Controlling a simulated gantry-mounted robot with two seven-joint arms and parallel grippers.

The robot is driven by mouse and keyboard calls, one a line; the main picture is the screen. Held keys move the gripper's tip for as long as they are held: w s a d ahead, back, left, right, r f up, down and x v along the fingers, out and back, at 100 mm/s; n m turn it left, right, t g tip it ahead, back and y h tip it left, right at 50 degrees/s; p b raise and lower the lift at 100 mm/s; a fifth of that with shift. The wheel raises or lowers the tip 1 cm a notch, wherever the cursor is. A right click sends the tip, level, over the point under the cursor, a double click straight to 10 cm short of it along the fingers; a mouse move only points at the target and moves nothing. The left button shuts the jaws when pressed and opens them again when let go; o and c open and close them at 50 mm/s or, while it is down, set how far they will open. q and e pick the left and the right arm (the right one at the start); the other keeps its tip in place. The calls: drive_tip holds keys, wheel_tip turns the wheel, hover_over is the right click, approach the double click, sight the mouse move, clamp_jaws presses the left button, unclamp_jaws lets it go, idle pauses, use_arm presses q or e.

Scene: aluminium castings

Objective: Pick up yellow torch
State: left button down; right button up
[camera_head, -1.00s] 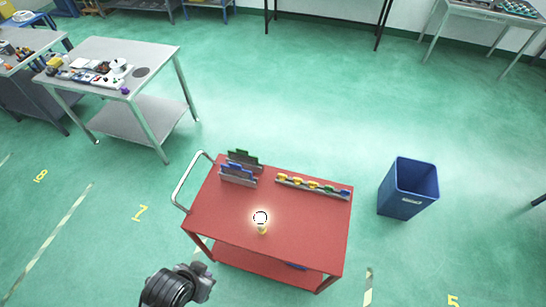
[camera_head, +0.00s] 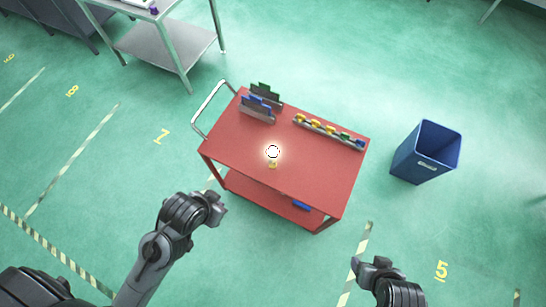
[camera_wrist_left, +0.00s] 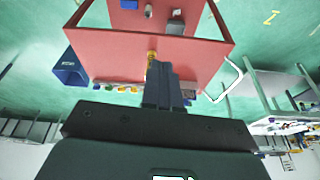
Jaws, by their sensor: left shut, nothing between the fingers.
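The yellow torch (camera_head: 272,165) stands upright near the middle of the red cart's top (camera_head: 235,140), its lit head (camera_head: 273,152) glowing white. In the left wrist view a small part of the yellow torch (camera_wrist_left: 151,57) shows just beyond my fingers. My left gripper (camera_head: 219,206) is in front of the cart's near left side, apart from the torch. In the left wrist view my left gripper (camera_wrist_left: 160,72) is shut and empty. My right gripper (camera_head: 360,264) is at the lower right, away from the cart; its fingers are too small to judge.
A row of yellow, green and blue items (camera_head: 330,131) lies along the cart's back edge. Blue (camera_head: 257,108) and green (camera_head: 266,93) holders stand at its back left, near the handle (camera_head: 206,106). A blue bin (camera_head: 426,152) stands to the right. The cart top around the torch is clear.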

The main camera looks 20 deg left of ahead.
use_arm(q)
drive_tip(key=shift+c, duration=1.9)
unclamp_jaws()
